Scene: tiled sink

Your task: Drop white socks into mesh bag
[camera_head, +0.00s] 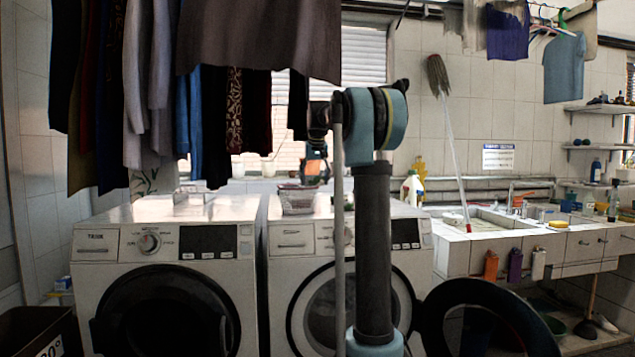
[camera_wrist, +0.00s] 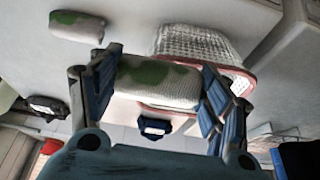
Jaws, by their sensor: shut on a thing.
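My gripper (camera_wrist: 160,68) is shut on a white sock (camera_wrist: 150,82) with green patches, held crosswise between the blue fingers in the wrist view. The mesh bag (camera_wrist: 205,45), white netting with a pinkish-red rim, shows behind the held sock, which covers part of it; I cannot tell the height between them. In the head view the mesh bag (camera_head: 297,203) stands on top of the right washing machine. A second, similar sock (camera_wrist: 77,30) lies apart from the bag, at the upper left of the wrist view. My arm hides part of the head view.
Two front-loading washing machines stand side by side, the left one (camera_head: 165,290) with its door shut. A round dark door (camera_head: 487,312) stands open at the right. Clothes (camera_head: 255,45) hang low over the machines. A detergent bottle (camera_head: 412,188) stands behind, left of the sink (camera_head: 490,222).

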